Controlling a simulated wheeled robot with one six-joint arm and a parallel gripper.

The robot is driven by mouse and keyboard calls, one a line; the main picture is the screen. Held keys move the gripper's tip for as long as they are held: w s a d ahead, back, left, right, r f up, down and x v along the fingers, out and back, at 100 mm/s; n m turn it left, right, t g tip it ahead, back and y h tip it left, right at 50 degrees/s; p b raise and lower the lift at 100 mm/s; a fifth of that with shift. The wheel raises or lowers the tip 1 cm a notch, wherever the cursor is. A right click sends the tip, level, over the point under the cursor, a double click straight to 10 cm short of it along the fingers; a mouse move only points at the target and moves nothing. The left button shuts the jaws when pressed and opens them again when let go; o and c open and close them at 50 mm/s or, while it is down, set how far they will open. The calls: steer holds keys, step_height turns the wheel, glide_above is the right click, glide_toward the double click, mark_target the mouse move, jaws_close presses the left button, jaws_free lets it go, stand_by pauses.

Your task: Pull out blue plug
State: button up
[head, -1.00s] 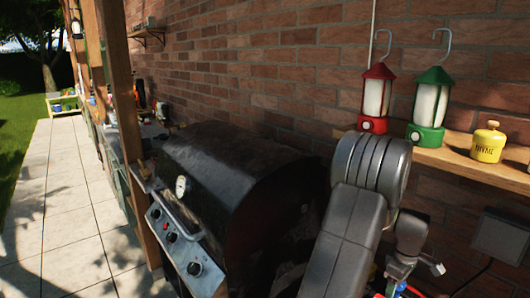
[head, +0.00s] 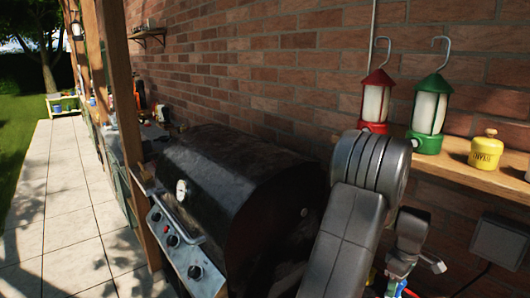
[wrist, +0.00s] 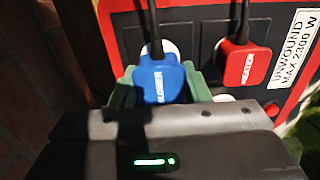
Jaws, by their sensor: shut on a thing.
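The blue plug (wrist: 161,80), with a black cord at its top and a pale label, is in the middle of the wrist view. My gripper (wrist: 160,88) is shut on it, with a green finger at each side. A white round socket shows partly behind the plug. I cannot tell how deep the plug sits in it. In the head view my gripper (head: 397,287) is low at the right edge of my arm, mostly cut off by the frame, and the plug is hard to make out there.
A red plug (wrist: 243,64) sits close to the right on the black and red socket panel (wrist: 200,18), beside a white label (wrist: 297,48). A black grill (head: 235,185) stands left of my arm. A shelf (head: 455,168) holds red and green lanterns and a yellow jar.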

steer(key=shift+r+p, duration=1.2)
steer(key=shift+r, duration=0.7)
